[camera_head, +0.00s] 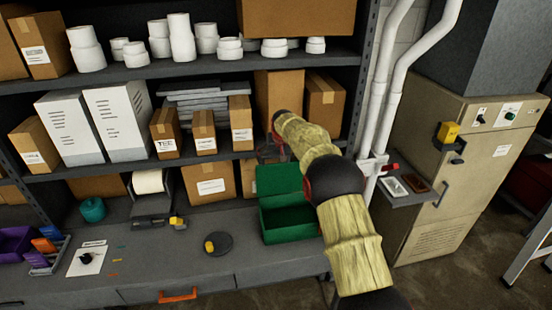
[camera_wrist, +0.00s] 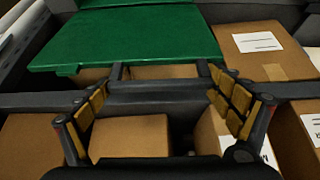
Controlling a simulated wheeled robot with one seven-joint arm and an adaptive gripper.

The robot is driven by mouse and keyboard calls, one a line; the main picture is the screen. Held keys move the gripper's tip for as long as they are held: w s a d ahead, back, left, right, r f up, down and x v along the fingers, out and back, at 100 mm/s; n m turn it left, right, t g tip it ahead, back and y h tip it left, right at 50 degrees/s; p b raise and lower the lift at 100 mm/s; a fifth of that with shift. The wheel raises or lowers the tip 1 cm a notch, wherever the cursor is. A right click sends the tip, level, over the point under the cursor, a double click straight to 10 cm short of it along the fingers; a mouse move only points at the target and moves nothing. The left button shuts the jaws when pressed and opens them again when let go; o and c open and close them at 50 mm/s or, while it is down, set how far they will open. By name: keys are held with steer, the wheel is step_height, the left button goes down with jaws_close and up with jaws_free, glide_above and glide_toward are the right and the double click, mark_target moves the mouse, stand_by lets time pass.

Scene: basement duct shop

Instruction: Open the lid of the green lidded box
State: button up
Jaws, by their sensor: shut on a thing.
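The green lidded box stands on the grey workbench in the head view, its dark green body (camera_head: 290,224) open at the top with the inside showing. Its lid (camera_head: 278,179) is raised at the back, tilted up from the body. The lid also fills the upper left of the wrist view (camera_wrist: 135,38) as a flat green panel. My gripper (camera_head: 270,152) is behind and above the lid's upper edge, partly hidden by my arm. In the wrist view my gripper (camera_wrist: 160,74) has its padded fingers apart, at the lid's near edge. It is shut on the lid; the contact itself is unclear.
Cardboard boxes (camera_head: 211,186) fill the shelf behind the bench, close to my gripper. A dark round piece with a yellow part (camera_head: 218,243) lies left of the green box. A beige cabinet (camera_head: 465,170) and white pipes (camera_head: 385,90) stand at right. The bench front is mostly clear.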

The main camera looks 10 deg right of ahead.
steer(key=shift+w+r, duration=0.1)
steer(key=shift+r, duration=0.05)
steer(key=o, duration=1.4)
steer(key=v, duration=1.2)
